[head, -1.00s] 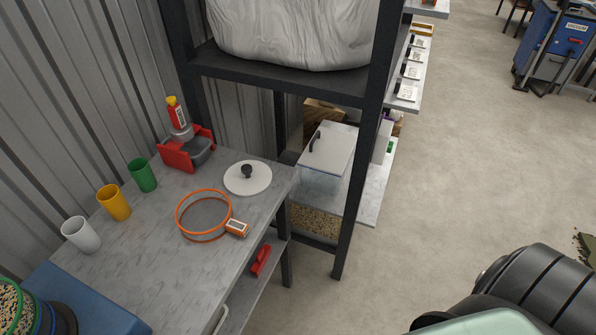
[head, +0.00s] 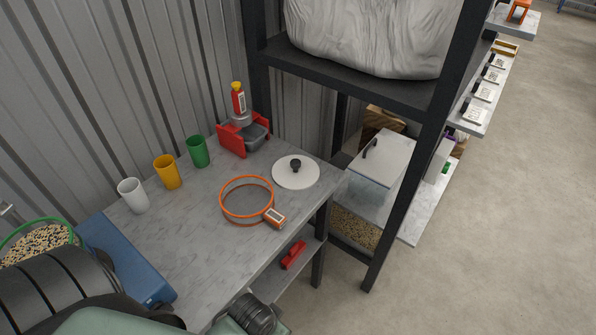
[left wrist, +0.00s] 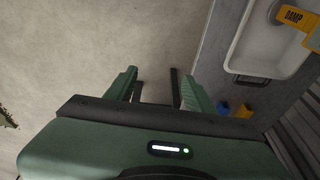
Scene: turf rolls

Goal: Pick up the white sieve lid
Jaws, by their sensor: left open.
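The white sieve lid (head: 285,178) is a flat round disc with a black knob. It lies on the grey table (head: 190,235) near its far right corner, with nothing on it. My left gripper (left wrist: 155,78) shows in the left wrist view, open, with only floor visible between its fingers. The lid is not in that view, so the gripper is away from it. In the head view only parts of my arm show at the lower left, and no fingertips can be made out. My right gripper is not in view.
An orange-rimmed sieve (head: 247,200) with a tag lies just left of the lid. A red stand with a bottle (head: 237,135) is behind. A dark shelf post (head: 410,185) rises right of the table.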

